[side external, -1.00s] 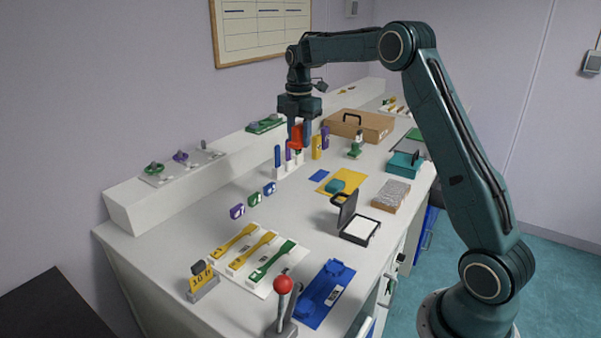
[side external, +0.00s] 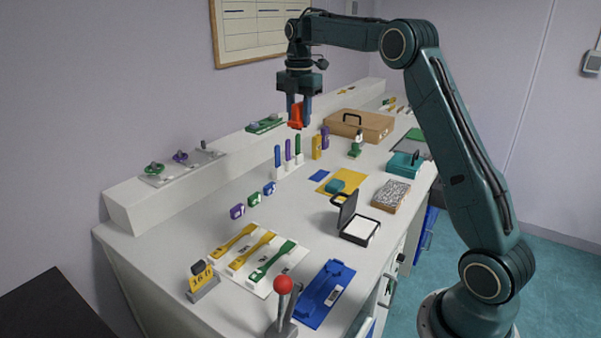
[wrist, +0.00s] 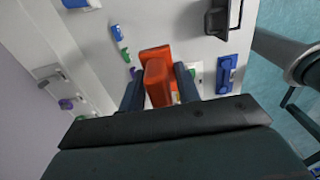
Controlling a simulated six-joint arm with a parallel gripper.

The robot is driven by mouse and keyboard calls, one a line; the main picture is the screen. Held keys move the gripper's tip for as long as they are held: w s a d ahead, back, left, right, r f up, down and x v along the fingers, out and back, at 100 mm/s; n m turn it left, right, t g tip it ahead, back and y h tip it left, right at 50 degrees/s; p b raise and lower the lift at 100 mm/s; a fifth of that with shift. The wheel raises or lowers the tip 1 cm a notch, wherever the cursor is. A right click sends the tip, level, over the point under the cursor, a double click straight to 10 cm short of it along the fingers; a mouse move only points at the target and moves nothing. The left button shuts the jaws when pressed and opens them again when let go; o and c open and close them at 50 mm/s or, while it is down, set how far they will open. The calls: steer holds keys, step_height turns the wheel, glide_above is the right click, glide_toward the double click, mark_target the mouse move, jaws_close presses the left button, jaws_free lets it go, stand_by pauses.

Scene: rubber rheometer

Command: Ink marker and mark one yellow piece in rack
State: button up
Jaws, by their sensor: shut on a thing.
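My gripper (side external: 299,106) is shut on an orange-red marker (side external: 297,118) and holds it in the air above the back of the bench. In the wrist view the marker (wrist: 157,75) sits between the two fingers and hides part of the bench. An open black case with a white pad (side external: 359,231), which looks like the ink pad, stands mid-bench, its lid raised. My gripper is well apart from both.
Upright blue, purple and green sticks (side external: 288,150) stand in a white holder below the gripper. A yellow block (side external: 317,148) is beside them. A blue plate (side external: 323,295) and red-knobbed lever (side external: 283,286) are at the front. A brown case (side external: 360,127) is at the back.

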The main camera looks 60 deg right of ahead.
mark_target(299, 103)
steer(key=shift+r, duration=3.05)
steer(key=shift+r, duration=0.2)
steer(key=shift+r, duration=2.25)
steer(key=s, duration=2.2)
step_height(299, 103, down, 28)
steer(key=shift+w, duration=0.4)
steer(key=shift+f, duration=0.15)
